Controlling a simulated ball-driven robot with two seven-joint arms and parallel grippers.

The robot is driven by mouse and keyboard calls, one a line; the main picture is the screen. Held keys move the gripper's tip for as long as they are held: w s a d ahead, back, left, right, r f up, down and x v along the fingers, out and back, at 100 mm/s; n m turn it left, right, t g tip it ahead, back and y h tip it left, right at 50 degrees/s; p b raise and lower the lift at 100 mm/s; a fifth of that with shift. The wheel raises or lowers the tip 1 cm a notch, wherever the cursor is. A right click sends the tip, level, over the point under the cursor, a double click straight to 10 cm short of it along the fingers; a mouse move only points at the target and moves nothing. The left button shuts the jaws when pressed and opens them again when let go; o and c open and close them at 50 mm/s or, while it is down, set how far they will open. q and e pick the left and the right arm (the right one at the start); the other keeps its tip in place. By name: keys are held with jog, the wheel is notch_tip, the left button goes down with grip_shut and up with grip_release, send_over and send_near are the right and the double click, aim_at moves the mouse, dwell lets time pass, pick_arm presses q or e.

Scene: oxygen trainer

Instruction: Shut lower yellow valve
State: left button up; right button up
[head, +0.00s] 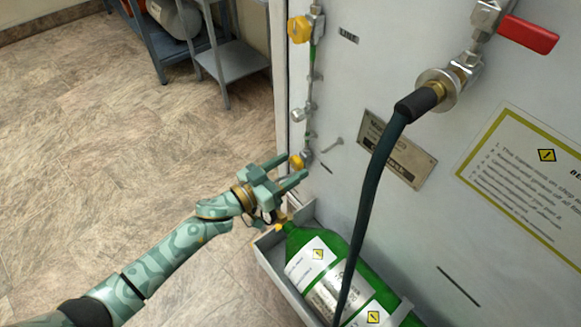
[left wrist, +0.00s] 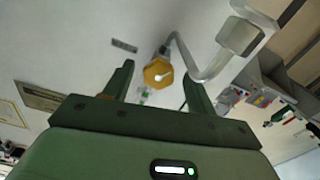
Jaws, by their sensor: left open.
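The lower yellow valve (head: 296,162) sits low on the pipe run at the left edge of the white panel. In the left wrist view its yellow hexagonal knob (left wrist: 158,73) shows ahead, between the two fingers and beside a bent silver pipe. My left gripper (head: 292,170) is open, with its fingers pointing at the panel just below and beside the valve in the head view. The left wrist view shows my open left gripper (left wrist: 158,85) with nothing held. The upper yellow valve (head: 299,29) is higher on the same pipe run. My right gripper is not in view.
A green cylinder (head: 378,287) lies in a grey tray (head: 271,262) below the valve. A dark hose (head: 369,190) hangs from a fitting near a red lever (head: 528,34). A grey stand (head: 238,60) is at the back. The floor at left is clear.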

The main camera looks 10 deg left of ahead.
pick_arm(q)
jog(key=shift+w+d, duration=0.2)
jog(key=shift+d, duration=0.05)
jog(key=c, duration=1)
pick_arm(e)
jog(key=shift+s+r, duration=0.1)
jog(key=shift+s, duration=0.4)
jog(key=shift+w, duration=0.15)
